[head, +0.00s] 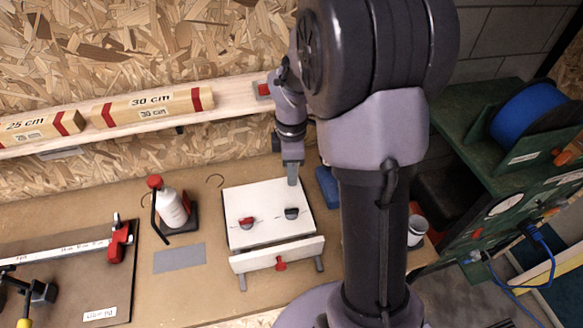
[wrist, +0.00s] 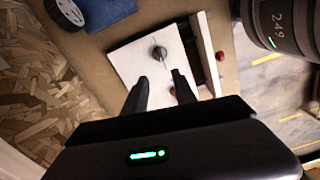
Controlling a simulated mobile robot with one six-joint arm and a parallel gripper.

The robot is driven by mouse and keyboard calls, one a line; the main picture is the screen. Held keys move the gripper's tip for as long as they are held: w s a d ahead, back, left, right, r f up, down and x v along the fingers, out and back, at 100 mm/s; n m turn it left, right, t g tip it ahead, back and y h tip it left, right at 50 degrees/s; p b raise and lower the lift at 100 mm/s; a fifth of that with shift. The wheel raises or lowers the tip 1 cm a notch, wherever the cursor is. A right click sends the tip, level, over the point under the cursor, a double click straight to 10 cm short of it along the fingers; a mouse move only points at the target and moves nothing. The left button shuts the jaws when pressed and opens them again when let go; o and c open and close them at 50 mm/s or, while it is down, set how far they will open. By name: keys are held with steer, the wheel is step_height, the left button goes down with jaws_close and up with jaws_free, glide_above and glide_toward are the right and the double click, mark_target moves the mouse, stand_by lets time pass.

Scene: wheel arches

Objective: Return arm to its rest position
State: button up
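My arm (head: 376,120) stands large in the middle of the head view, folded over at the top, with the wrist links hanging toward the back of the bench. My gripper (wrist: 158,92) shows in the wrist view with its two dark fingers apart and nothing between them.
A shelf (head: 234,97) with wooden blocks marked 25 cm and 30 cm (head: 153,107) runs along the chipboard wall behind. A white bottle (head: 171,208) stands left of the board. A green rack with a blue spool (head: 528,111) is at right. Bare bench lies around the grey patch (head: 180,258).

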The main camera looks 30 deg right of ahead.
steer(key=s+a+m+t+y+b, duration=0.2)
steer(key=s+a+m+t+b, duration=0.3)
steer(key=s+a+m+b, duration=1.1)
steer(key=shift+s+r+m+t, duration=0.3)
steer(key=shift+s+m+t, duration=0.1)
steer(key=shift+s+m, duration=0.3)
